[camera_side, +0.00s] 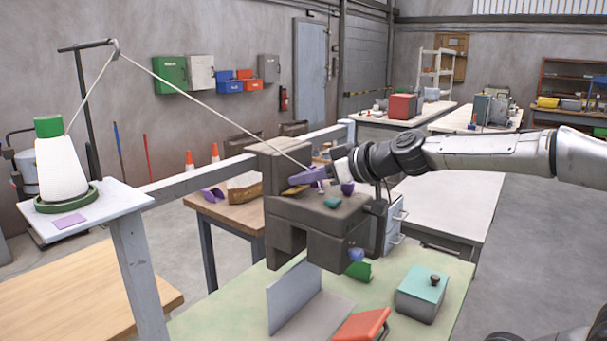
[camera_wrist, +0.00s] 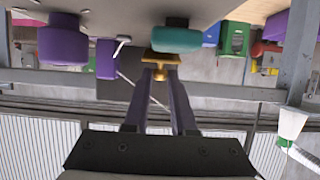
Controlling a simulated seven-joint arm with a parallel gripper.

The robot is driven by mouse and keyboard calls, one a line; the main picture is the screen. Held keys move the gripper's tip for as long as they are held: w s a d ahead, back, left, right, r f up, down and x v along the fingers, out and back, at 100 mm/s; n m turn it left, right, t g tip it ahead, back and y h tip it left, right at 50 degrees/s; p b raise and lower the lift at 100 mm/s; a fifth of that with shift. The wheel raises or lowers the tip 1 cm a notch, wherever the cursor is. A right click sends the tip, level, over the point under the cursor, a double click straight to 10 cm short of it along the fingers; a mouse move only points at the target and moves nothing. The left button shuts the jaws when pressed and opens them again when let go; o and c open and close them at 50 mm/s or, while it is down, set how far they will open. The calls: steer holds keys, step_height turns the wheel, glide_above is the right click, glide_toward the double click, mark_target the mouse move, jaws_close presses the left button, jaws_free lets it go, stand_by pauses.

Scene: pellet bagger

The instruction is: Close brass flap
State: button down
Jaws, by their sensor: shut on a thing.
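The brass flap (camera_side: 293,191) shows as a small yellow-gold piece on top of the dark grey machine head (camera_side: 320,217), partly hidden under my gripper in the side view. My gripper (camera_side: 303,180) has purple fingers and reaches in from the right. In the wrist view the flap (camera_wrist: 161,57) is a gold plate with a small knob, and my fingertips (camera_wrist: 158,72) are shut on that knob. How far the flap stands open cannot be told.
A teal part (camera_side: 333,202) and a purple knob (camera_side: 347,188) sit close to the flap on the machine. A thread runs from a white cone (camera_side: 62,168) at left to the machine. A teal box (camera_side: 422,292) stands on the bench below.

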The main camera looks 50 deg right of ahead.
steer(key=shift+s+f+t, duration=0.4)
steer(key=shift+f+t, duration=0.1)
steer(key=shift+t, duration=0.6)
steer(key=shift+s+f+t, duration=0.1)
steer(key=shift+f+t, duration=0.05)
steer(key=shift+t, duration=0.25)
steer(key=c, duration=0.8)
jaws_free()
steer(key=shift+o, duration=0.2)
steer(key=s+r, duration=0.1)
steer(key=s, duration=1.2)
steer(key=shift+s+r, duration=0.3)
steer(key=shift+r, duration=0.05)
